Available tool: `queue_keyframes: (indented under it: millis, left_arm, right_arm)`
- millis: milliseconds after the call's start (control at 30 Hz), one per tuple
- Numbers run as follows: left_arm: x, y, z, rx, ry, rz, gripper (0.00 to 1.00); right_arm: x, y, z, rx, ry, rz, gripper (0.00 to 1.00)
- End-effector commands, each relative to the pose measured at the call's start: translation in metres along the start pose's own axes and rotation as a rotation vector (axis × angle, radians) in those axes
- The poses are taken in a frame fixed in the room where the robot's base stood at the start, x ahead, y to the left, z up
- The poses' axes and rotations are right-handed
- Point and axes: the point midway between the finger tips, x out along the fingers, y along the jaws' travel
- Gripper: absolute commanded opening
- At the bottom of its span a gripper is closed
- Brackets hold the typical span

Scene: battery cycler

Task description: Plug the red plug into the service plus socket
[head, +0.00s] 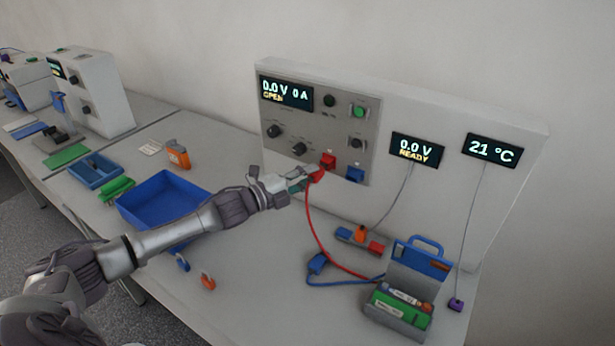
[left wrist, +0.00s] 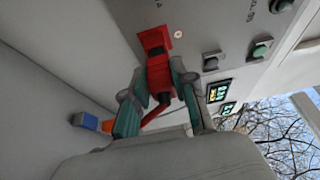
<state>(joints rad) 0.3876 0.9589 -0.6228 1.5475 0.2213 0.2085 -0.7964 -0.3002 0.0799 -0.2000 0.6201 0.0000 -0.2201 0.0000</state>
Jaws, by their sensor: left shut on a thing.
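My left gripper (head: 304,181) is shut on the red plug (head: 317,175) in front of the cycler panel. In the left wrist view the fingers (left wrist: 159,76) clasp the red plug (left wrist: 160,80) from both sides. Its front end is right at the red socket (left wrist: 154,39); I cannot tell whether it is inside. In the head view the red socket (head: 328,160) is low on the grey panel (head: 312,140), just past the plug. A red cable (head: 313,230) hangs from the plug to the bench. My right gripper is not in view.
A blue socket (head: 355,174) is right of the red one. A blue plug (head: 317,264) lies on the bench near a battery case (head: 399,318). A blue tray (head: 145,217) stands left, under my arm. Displays read 0.0 V OPEN, 0.0 V READY and 21 °C.

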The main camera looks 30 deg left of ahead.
Motion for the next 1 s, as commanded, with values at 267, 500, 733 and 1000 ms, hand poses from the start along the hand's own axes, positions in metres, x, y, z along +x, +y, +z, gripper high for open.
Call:
queue_keyframes:
  millis: [267, 500, 733, 1000]
  left_arm:
    - [0.0001, -0.0003, -0.0002, 0.0, 0.0, -0.001, 0.0]
    - [0.0001, 0.0001, -0.0002, -0.001, 0.0, 0.0, 0.0]
    - [0.0021, 0.0, 0.0007, 0.0, 0.0, -0.001, 0.0]
    - [0.006, -0.0001, 0.0023, 0.0, 0.0, -0.002, 0.0]
  right_arm:
    - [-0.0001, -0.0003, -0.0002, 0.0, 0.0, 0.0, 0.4]
    - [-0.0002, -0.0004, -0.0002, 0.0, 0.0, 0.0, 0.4]
    - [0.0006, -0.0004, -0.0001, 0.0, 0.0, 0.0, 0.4]
    - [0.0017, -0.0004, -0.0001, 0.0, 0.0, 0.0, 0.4]
